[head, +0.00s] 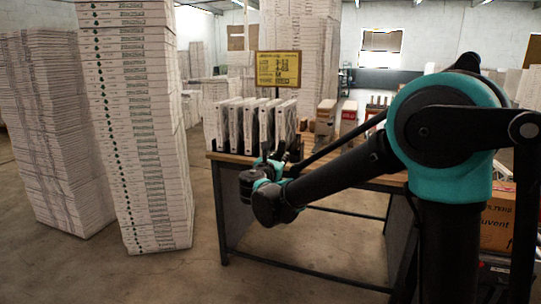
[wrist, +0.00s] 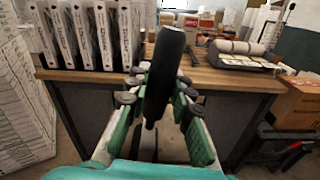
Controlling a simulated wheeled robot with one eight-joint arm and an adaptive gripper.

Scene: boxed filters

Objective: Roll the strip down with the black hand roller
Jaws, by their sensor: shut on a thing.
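My gripper (wrist: 158,95) is shut on a long black object (wrist: 167,62), seemingly the black hand roller. In the wrist view it stands up between the fingers, with its narrower lower end between them. In the head view my gripper (head: 272,164) is by the front edge of the workbench (head: 233,158), below the row of upright boxed filters (head: 262,124); the roller is hard to make out there. The filters also show at the upper left in the wrist view (wrist: 104,35). I cannot pick out the strip in either view.
White rolls (wrist: 238,47) lie in a holder on the bench's right side. Small boxes (head: 325,120) and a yellow sign (head: 278,69) are further back. A tall stack of boxes (head: 140,130) stands left of the bench. Bare wood shows right of the roller.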

